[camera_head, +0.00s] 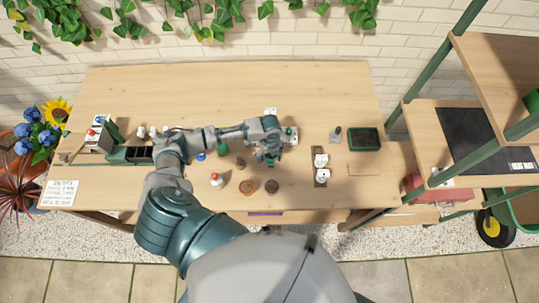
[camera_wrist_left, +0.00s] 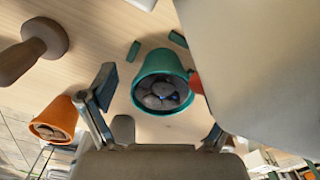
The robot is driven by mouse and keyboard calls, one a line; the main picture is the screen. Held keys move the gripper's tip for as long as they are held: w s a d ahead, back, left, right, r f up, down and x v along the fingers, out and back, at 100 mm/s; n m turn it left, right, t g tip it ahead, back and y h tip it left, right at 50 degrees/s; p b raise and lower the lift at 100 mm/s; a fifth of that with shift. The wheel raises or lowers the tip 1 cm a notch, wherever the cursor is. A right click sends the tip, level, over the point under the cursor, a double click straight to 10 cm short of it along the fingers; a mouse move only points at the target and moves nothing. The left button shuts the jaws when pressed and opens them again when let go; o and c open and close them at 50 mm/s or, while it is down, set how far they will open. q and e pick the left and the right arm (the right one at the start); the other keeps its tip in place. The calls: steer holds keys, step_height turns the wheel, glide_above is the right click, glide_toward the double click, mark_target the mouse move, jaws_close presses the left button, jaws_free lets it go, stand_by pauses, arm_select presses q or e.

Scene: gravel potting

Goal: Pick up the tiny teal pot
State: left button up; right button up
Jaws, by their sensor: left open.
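In the left wrist view, a teal pot (camera_wrist_left: 160,65) holds dark, rounded stones with a small blue piece among them. It lies ahead of my left gripper (camera_wrist_left: 158,110), whose two fingers are spread wide with nothing held between them. In the head view, my left gripper (camera_head: 268,156) hangs over the middle of the table, pointing down. It largely hides whatever is under it there, so I cannot clearly make out the teal pot in that view. My right gripper does not show.
An orange pot (camera_wrist_left: 57,116) with stones and a brown knobbed tool (camera_wrist_left: 45,38) are left in the wrist view. The wooden table (camera_head: 320,95) also bears a green tray (camera_head: 364,139) and a red-topped bottle (camera_head: 217,180). The table's back left is clear.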

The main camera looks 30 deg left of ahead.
arm_select(q)
steer(key=shift+d+r, duration=0.1)
steer(key=shift+d, duration=0.35)
steer(key=shift+c, duration=1.2)
steer(key=c, duration=1)
steer(key=shift+a, duration=0.25)
steer(key=shift+c, duration=0.3)
steer(key=shift+r, duration=0.4)
step_height(320, 180, up, 17)
steer(key=w+d+r+n, duration=0.1)
steer(key=w+d+n, duration=0.1)
steer(key=n, duration=1)
steer(key=w+d+r+n+b, duration=0.1)
steer(key=d+n, duration=0.3)
steer(key=n, duration=0.8)
steer(key=shift+w+d+r, duration=0.2)
steer(key=shift+w+r, duration=0.1)
steer(key=shift+w, duration=0.5)
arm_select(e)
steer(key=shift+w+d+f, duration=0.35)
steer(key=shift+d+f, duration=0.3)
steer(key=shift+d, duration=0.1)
